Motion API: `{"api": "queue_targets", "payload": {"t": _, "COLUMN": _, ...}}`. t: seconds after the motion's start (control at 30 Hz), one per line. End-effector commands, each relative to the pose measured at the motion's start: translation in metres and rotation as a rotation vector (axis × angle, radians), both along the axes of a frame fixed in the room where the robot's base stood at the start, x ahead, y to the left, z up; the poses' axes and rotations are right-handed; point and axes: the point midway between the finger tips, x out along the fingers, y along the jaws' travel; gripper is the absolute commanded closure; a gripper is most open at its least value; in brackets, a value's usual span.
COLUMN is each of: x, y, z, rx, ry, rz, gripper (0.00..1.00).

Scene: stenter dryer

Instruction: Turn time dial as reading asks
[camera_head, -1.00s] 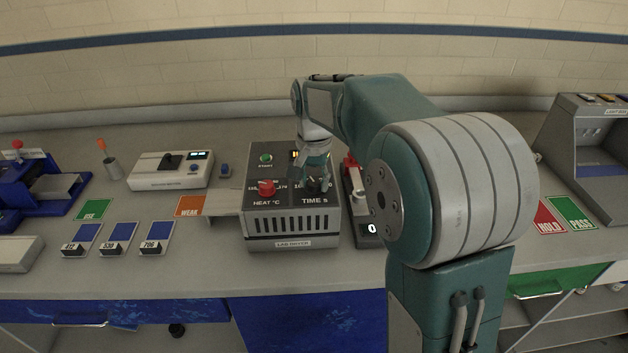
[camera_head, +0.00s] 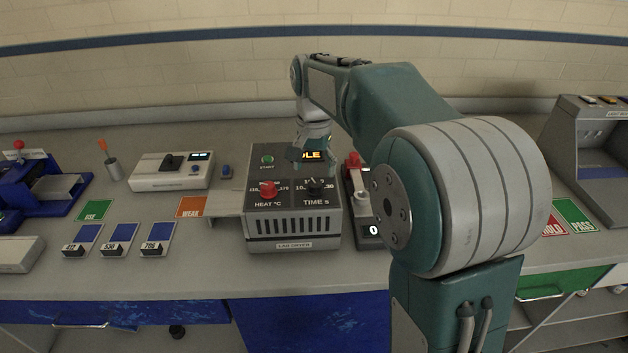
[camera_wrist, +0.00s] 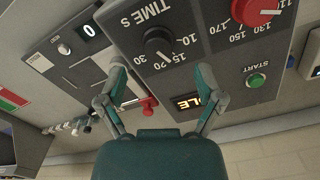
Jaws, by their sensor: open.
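The black time dial (camera_head: 315,187) is on the top panel of the grey lab dryer (camera_head: 292,222). In the wrist view the time dial (camera_wrist: 157,40) has a light pointer mark and printed numbers around it, of which 10, 15 and 30 can be read. My gripper (camera_head: 310,165) is above the back of the panel, apart from the dial. In the wrist view my gripper (camera_wrist: 160,72) has its two fingers spread with nothing between them, and the dial lies just beyond the fingertips. The red heat dial (camera_head: 267,188) is left of the time dial. The display (camera_head: 312,155) is partly hidden by my gripper.
The green start button (camera_head: 267,160) is on the same panel. A device with a red lever (camera_head: 352,160) and a display reading 0 stands close to the right. A white meter (camera_head: 171,171), an orange WEAK card (camera_head: 191,206) and several blue swatches lie left.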

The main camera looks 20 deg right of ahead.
Motion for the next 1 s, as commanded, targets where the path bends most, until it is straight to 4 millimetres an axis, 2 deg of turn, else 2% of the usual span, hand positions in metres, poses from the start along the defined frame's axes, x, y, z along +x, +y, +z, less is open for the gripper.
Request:
{"api": "queue_targets", "payload": {"t": 0.03, "x": 0.001, "y": 0.000, "z": 0.012, "rx": 0.000, "ry": -0.004, "rz": 0.000, "gripper": 0.14}}
{"api": "queue_targets", "payload": {"t": 0.2, "x": 0.001, "y": 0.001, "z": 0.046, "rx": 0.000, "ry": -0.002, "rz": 0.000, "gripper": 0.14}}
{"api": "queue_targets", "payload": {"t": 0.4, "x": 0.001, "y": 0.001, "z": 0.070, "rx": 0.000, "ry": 0.001, "rz": 0.000, "gripper": 0.14}}
{"api": "queue_targets", "payload": {"t": 0.8, "x": 0.000, "y": 0.001, "z": 0.074, "rx": 0.000, "ry": 0.001, "rz": 0.002, "gripper": 0.14}}
{"api": "queue_targets", "payload": {"t": 0.87, "x": -0.004, "y": 0.001, "z": 0.076, "rx": 0.000, "ry": -0.006, "rz": 0.010, "gripper": 0.14}}
{"api": "queue_targets", "payload": {"t": 1.0, "x": -0.025, "y": 0.001, "z": 0.082, "rx": -0.002, "ry": -0.046, "rz": 0.054, "gripper": 0.14}}
